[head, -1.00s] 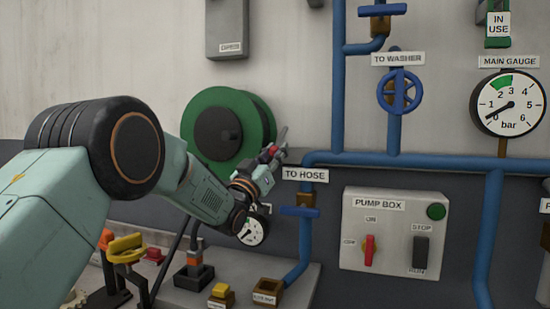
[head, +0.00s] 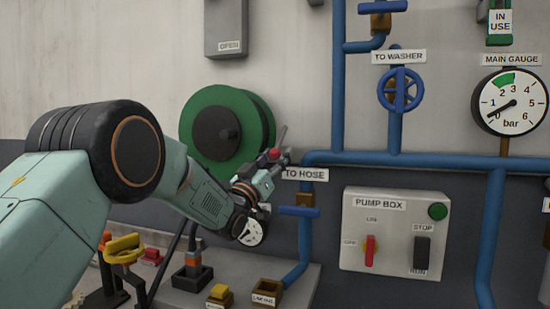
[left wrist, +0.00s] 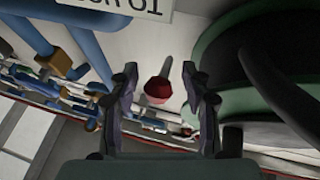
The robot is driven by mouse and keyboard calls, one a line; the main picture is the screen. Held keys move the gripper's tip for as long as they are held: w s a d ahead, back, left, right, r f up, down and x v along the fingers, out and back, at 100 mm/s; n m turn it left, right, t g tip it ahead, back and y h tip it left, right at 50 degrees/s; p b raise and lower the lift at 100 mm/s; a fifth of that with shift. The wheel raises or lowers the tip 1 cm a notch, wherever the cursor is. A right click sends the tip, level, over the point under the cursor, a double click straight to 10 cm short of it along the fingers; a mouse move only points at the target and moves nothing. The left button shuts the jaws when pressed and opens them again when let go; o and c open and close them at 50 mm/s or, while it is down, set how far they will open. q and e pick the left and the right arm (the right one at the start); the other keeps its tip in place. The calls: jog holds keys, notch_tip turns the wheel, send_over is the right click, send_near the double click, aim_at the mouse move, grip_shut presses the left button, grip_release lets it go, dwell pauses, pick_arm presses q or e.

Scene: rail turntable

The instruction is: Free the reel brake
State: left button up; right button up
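The green hose reel (head: 205,105) is on the wall in the head view, behind my left gripper (head: 272,160). A red knob (head: 273,153), perhaps the reel brake's, shows at my gripper's fingers beside the reel's lower right edge. In the left wrist view the red knob (left wrist: 158,90) lies between the two spread fingers of my left gripper (left wrist: 160,72), with gaps on both sides. The gripper is open, and no finger visibly touches the knob. The reel (left wrist: 225,70) fills the right of that view. My right gripper is out of view.
The blue pipe (head: 340,158) and the TO HOSE sign (head: 304,174) are close to the right of my left gripper. The pump box (head: 393,235) is further right. A bench (head: 235,262) with several small fittings stands below.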

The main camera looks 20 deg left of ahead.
pick_arm(q)
jog(key=shift+s+r, duration=0.2)
jog(key=shift+s, duration=0.05)
jog(key=v, duration=1.2)
jog(key=shift+w+f, duration=0.1)
jog(key=shift+w, duration=0.05)
dwell(0.3)
